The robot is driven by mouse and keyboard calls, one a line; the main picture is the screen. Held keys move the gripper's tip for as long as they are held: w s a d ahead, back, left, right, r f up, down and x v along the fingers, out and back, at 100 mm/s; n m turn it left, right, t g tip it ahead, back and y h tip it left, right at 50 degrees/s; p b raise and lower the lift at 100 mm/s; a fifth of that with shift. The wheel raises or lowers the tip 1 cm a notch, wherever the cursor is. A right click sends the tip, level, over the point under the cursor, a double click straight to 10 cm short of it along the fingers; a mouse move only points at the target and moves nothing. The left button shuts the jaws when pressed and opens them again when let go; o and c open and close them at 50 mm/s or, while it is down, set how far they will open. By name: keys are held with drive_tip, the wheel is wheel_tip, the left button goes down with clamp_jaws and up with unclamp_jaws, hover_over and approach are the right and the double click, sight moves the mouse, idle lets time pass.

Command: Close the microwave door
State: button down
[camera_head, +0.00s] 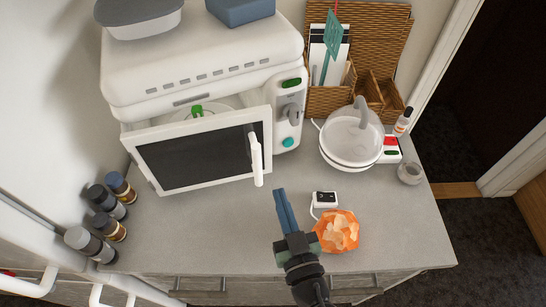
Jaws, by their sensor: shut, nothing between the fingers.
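The white microwave (200,62) stands at the back left of the counter. Its door (200,158), with a dark window and white frame, is partly open and swung out toward me. The white door handle (256,160) is on the door's right side. A small green thing (197,110) shows inside, above the door's top edge; most of the inside is hidden by the door. My gripper (280,194) is shut and empty. In the picture it is below and to the right of the handle, apart from the door.
A white kettle (351,139) and wicker organiser (330,100) stand at the back right. Several bottles (108,226) line the left. The counter (200,225) below the door is clear.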

sight(266, 151)
drive_tip(key=x, duration=0.9)
drive_tip(key=shift+w+a+f, duration=0.1)
drive_tip(key=shift+w, duration=0.55)
drive_tip(key=x, duration=0.1)
drive_tip(key=p+x, duration=0.1)
drive_tip(key=shift+w+r, duration=0.3)
drive_tip(key=shift+w, duration=0.05)
drive_tip(key=shift+s+f, duration=0.1)
drive_tip(key=shift+f, duration=0.15)
drive_tip(key=shift+s, duration=0.1)
